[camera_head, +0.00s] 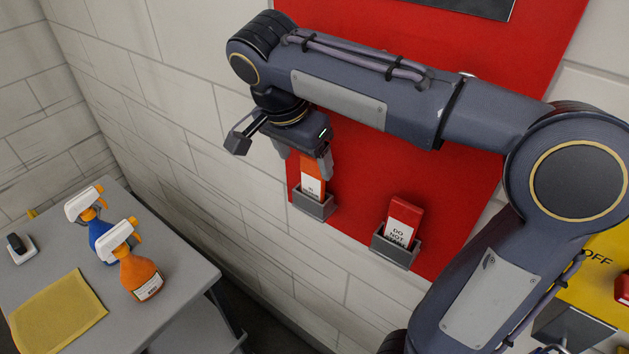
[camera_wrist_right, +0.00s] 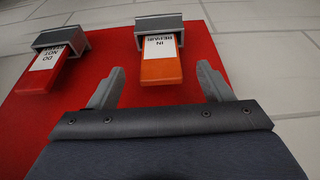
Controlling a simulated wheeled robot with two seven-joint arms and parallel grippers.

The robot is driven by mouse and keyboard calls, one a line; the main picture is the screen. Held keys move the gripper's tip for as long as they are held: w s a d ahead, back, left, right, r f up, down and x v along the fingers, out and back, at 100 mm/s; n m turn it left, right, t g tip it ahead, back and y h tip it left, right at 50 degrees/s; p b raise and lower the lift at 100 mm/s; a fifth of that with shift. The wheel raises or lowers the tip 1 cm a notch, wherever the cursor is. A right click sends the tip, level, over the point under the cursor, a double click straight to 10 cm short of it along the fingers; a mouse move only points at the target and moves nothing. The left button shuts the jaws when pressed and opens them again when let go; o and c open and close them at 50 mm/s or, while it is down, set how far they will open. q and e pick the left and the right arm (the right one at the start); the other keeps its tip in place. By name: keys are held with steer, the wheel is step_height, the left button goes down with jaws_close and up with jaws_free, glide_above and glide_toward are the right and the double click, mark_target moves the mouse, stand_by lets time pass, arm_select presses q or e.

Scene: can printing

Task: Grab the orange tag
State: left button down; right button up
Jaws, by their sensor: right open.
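The orange tag (camera_head: 312,183) has a white label and stands in a grey holder (camera_head: 313,205) on the red wall panel. In the right wrist view the orange tag (camera_wrist_right: 161,64) lies between the open fingers, with its label end in the holder (camera_wrist_right: 158,24). My right gripper (camera_head: 307,165) is open at the tag's upper part. In the right wrist view its fingertips (camera_wrist_right: 160,78) are on either side of the tag, with gaps showing. The tag's top end is partly hidden by the gripper in the head view. My left gripper is not in view.
A red tag (camera_head: 405,219) stands in a second grey holder (camera_head: 396,249) to the right. A grey table (camera_head: 180,277) at the lower left bears a blue spray bottle (camera_head: 101,240), an orange spray bottle (camera_head: 138,272) and a yellow cloth (camera_head: 57,313). A yellow panel (camera_head: 603,255) is at right.

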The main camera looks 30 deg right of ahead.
mark_target(314, 177)
steer(key=shift+d+f, duration=0.65)
steer(key=shift+f, duration=0.35)
steer(key=shift+w+p+x, duration=0.15)
steer(key=shift+p+x, duration=0.15)
steer(key=shift+x, duration=1.05)
steer(key=shift+w+p+x, duration=0.15)
steer(key=shift+p+x, duration=0.1)
steer(key=shift+x, duration=1.1)
steer(key=shift+c, duration=0.2)
steer(key=c, duration=1)
steer(key=shift+r, duration=0.1)
